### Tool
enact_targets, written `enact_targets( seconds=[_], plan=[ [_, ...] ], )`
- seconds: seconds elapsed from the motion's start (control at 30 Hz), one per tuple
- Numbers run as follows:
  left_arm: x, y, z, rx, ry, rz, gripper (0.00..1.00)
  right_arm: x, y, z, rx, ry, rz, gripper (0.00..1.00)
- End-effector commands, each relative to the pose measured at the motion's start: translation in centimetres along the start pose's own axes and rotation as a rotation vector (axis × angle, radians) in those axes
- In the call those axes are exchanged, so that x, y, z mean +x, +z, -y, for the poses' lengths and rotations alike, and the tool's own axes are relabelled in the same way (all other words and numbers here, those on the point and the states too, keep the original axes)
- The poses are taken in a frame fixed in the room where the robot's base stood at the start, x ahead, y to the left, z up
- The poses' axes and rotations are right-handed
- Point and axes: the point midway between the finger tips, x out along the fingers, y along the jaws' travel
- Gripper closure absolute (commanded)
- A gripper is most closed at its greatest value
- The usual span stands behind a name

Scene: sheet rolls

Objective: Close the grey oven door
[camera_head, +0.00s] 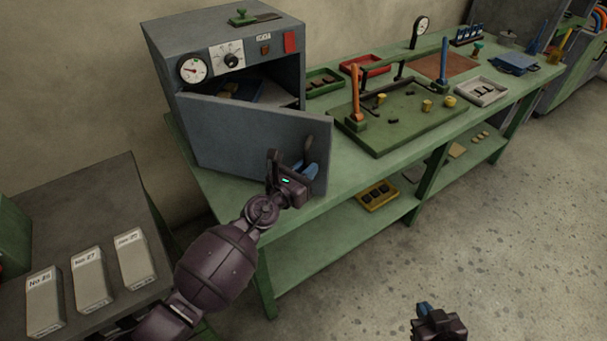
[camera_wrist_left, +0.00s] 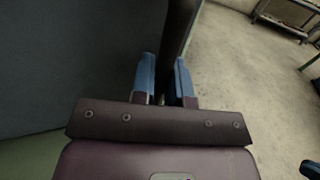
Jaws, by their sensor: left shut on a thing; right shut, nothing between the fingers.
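The grey oven (camera_head: 225,60) stands at the left end of the green bench, with a dial and a gauge above its opening. Its door (camera_head: 245,135) is partly open, swung out toward me, and the dark inside shows above it. My left gripper (camera_head: 298,168) is at the right part of the door's outer face, shut on the door handle (camera_head: 308,148). In the left wrist view the blue fingers (camera_wrist_left: 163,85) sit either side of the dark handle bar (camera_wrist_left: 178,35), and the door (camera_wrist_left: 70,60) fills the left. My right gripper (camera_head: 428,312) is shut and empty, low over the floor.
The green bench (camera_head: 350,195) runs to the back right. A green fixture board (camera_head: 410,115), a red tray (camera_head: 365,65) and a white tray (camera_head: 482,91) lie on it. A dark table (camera_head: 75,210) with pale boxes is at the left. The floor at right is clear.

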Motion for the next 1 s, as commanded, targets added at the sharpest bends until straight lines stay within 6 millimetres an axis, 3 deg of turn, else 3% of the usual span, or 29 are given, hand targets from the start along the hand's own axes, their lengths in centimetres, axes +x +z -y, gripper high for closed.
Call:
enact_targets(
  seconds=[0.57,1.0],
  plan=[
    [2.4,-0.1,-1.0,0.002,-0.004,-0.002,1.00,0.7,-0.9,0.1,-0.006,-0.004,-0.025,1.00],
    [3.3,-0.1,-1.2,-0.002,-0.001,0.000,1.00,0.5,0.1,0.0,-0.008,-0.003,-0.008,1.00]
  ],
)
